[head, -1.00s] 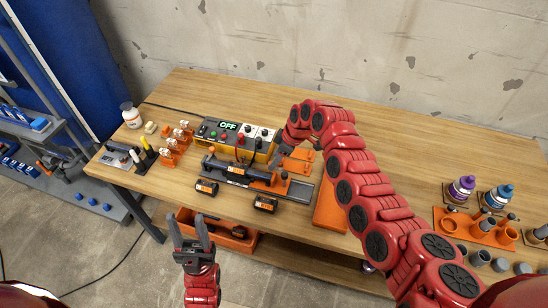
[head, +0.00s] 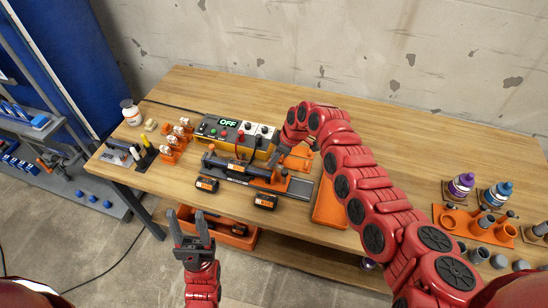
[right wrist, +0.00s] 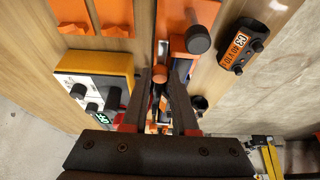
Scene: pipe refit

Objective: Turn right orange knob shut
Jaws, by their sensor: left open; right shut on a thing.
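The pipe fixture (head: 238,171), a dark pipe in orange holders on a grey rail, lies near the table's front edge. In the right wrist view my right gripper (right wrist: 166,92) is shut on an orange knob (right wrist: 163,79), which shows partly between the fingers. How far the knob is turned cannot be told. My left gripper (head: 188,219) is open and empty, in front of the table and apart from the fixture.
A yellow control box (head: 228,126) reading OFF stands behind the fixture. Black-and-orange battery-like blocks (head: 265,201) lie in front. An orange bin (head: 240,237) is below the table edge. The table's back right is clear.

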